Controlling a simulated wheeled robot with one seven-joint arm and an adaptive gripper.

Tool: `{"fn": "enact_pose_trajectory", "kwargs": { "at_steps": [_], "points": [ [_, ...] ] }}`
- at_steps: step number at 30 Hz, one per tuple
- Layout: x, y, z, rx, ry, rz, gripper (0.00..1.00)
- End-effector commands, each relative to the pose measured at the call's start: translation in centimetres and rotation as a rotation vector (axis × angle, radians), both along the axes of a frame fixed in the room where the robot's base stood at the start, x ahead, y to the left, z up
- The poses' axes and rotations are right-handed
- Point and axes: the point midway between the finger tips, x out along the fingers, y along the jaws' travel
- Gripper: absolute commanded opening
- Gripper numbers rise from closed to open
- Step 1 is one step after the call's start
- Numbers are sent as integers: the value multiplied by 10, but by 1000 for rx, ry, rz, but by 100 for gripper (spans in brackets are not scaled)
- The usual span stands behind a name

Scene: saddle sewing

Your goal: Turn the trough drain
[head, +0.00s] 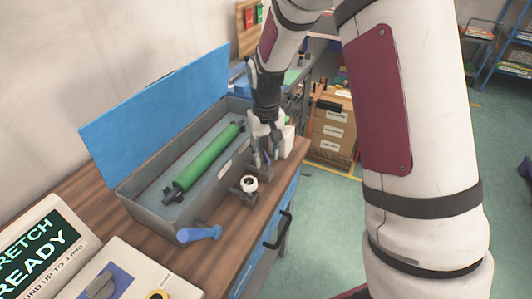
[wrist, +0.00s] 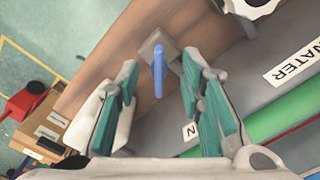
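The trough (head: 150,215) is a grey box on the bench with its blue lid (head: 160,105) raised. The likely drain is a small blue lever (wrist: 158,70) on a grey block (wrist: 160,43), beside the trough wall. A label near it is mostly hidden; only an "N" (wrist: 190,131) shows. My gripper (wrist: 158,85) is open, with its teal-padded fingers on either side of the lever line. The lever shows in the gap toward the fingertips; I cannot tell whether they touch it. In the head view, my gripper (head: 262,155) is at the trough's right end, partly hiding this spot.
A white round knob (head: 250,184) by a "WATER" label (wrist: 293,63) stands close along the same wall. A green roller (head: 210,158) lies in the trough. A blue handle (head: 198,234) sticks out at the near corner. A white object (wrist: 110,120) stands beside my gripper.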

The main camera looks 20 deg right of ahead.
Motion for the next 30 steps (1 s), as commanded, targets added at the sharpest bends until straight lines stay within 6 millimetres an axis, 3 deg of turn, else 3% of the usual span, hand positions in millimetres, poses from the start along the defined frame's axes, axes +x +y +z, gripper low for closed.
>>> {"fn": "enact_pose_trajectory", "kwargs": {
  "at_steps": [8,21,30],
  "points": [
    [0,-1,13,-1,-1,-1,35],
    [1,0,96,0,-4,0,35],
    [0,0,120,0,-1,0,35]
  ]
}}
